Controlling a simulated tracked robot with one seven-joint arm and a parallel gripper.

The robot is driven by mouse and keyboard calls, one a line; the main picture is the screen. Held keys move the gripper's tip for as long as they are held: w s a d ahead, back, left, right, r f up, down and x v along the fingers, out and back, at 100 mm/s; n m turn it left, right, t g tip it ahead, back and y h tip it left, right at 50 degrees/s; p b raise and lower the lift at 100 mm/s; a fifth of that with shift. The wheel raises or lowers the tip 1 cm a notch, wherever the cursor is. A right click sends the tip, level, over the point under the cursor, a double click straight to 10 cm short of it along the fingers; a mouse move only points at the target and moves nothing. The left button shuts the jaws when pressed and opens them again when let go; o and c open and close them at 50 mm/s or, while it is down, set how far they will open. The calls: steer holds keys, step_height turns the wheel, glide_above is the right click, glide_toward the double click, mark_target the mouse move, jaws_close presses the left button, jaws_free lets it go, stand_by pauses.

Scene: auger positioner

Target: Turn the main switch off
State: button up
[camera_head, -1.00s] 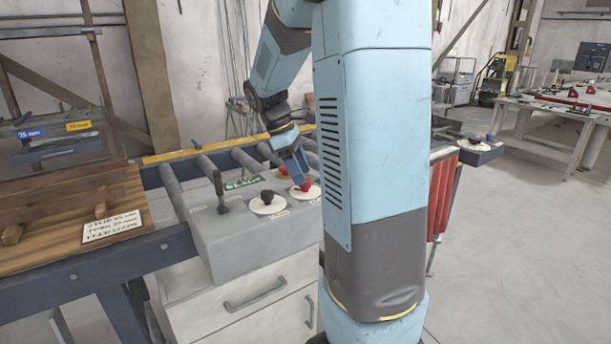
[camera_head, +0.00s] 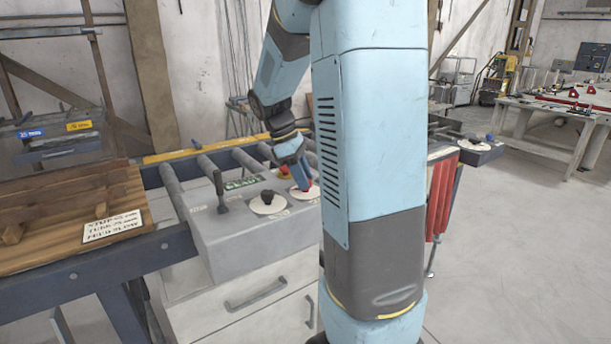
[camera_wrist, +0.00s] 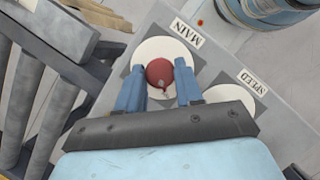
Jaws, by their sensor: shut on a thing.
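The main switch is a red knob (camera_wrist: 160,73) on a white round dial labelled MAIN, seen in the wrist view. In the head view the red knob (camera_head: 306,186) is mostly covered by my gripper (camera_head: 299,180). In the wrist view my gripper (camera_wrist: 159,92) has one blue finger on each side of the knob and is shut on it. The MAIN dial (camera_wrist: 152,48) sits on a grey control box (camera_head: 230,235). Where the knob points is hard to tell.
A dark knob (camera_head: 267,196) on a SPEED dial sits beside the main switch. A black lever (camera_head: 219,190) stands upright at the box's left. A wooden board (camera_head: 75,205) is at left.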

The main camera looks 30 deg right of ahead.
steer(key=shift+c, duration=0.7)
steer(key=shift+d, duration=0.25)
steer(key=shift+c, duration=0.2)
steer(key=shift+a, duration=0.15)
steer(key=shift+w+m+y, duration=0.15)
steer(key=shift+m+y, duration=0.25)
steer(key=shift+m, duration=0.6)
steer(key=m+y, duration=0.1)
steer(key=m, duration=0.2)
steer(key=m+g+y, duration=0.1)
steer(key=m, duration=0.2)
steer(key=shift+r, duration=0.1)
steer(key=m, duration=0.2)
steer(key=m+y, duration=0.1)
steer(key=m, duration=0.1)
steer(key=m+y, duration=0.1)
steer(key=shift+d+m, duration=0.3)
steer(key=shift+m, duration=0.1)
steer(key=shift+m+t+y, duration=0.5)
steer(key=shift+m+y, duration=0.3)
steer(key=shift+m, duration=1.3)
